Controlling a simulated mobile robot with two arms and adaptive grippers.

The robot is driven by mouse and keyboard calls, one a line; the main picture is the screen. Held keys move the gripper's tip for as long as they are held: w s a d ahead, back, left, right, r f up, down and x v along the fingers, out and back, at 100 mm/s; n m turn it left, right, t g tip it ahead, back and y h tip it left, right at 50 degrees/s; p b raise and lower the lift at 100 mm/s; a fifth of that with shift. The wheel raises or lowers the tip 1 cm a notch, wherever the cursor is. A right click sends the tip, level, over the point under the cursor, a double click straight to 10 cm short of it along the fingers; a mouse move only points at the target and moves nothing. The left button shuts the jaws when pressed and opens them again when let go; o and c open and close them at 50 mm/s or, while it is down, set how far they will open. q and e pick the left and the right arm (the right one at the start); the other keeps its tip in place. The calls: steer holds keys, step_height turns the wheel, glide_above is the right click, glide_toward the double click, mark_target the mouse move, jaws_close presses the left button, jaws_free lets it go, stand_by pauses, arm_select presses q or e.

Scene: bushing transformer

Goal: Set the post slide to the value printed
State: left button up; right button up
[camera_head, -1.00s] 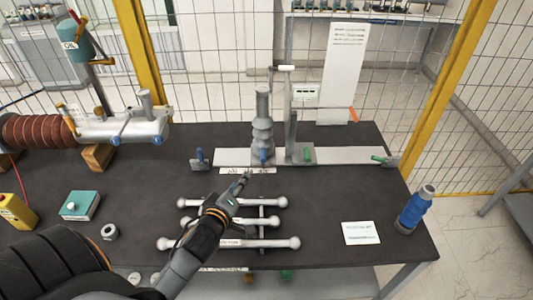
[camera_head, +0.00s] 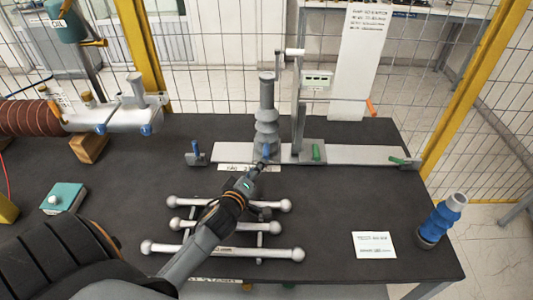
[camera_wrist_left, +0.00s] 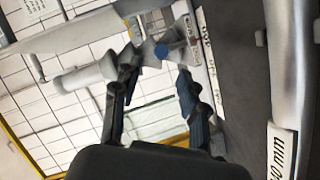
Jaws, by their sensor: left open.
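A grey post (camera_head: 299,105) stands on a flat rail (camera_head: 345,154) at the back of the dark table, with a small display box (camera_head: 317,81) on it. A green lever (camera_head: 316,152) is at its foot. My left gripper (camera_head: 262,166) is just in front of that blue lever. In the left wrist view its fingers (camera_wrist_left: 158,72) are apart, with the blue lever (camera_wrist_left: 161,51) just beyond the tips; contact cannot be told. My right gripper is out of view.
Several white-ended rods (camera_head: 225,252) lie below my left arm. A printed card (camera_head: 374,245) and a blue bottle (camera_head: 440,220) are at right. A printed panel (camera_head: 362,60) stands behind the rail. A teal box (camera_head: 63,198) is at left. The table between rods and card is clear.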

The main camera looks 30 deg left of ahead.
mark_target(264, 157)
arm_select(q)
steer(key=p+x, duration=0.1)
steer(key=x, duration=0.8)
steer(key=shift+w+f, duration=0.1)
steer(key=shift+w, duration=0.1)
steer(key=shift+c, duration=0.5)
jaws_close()
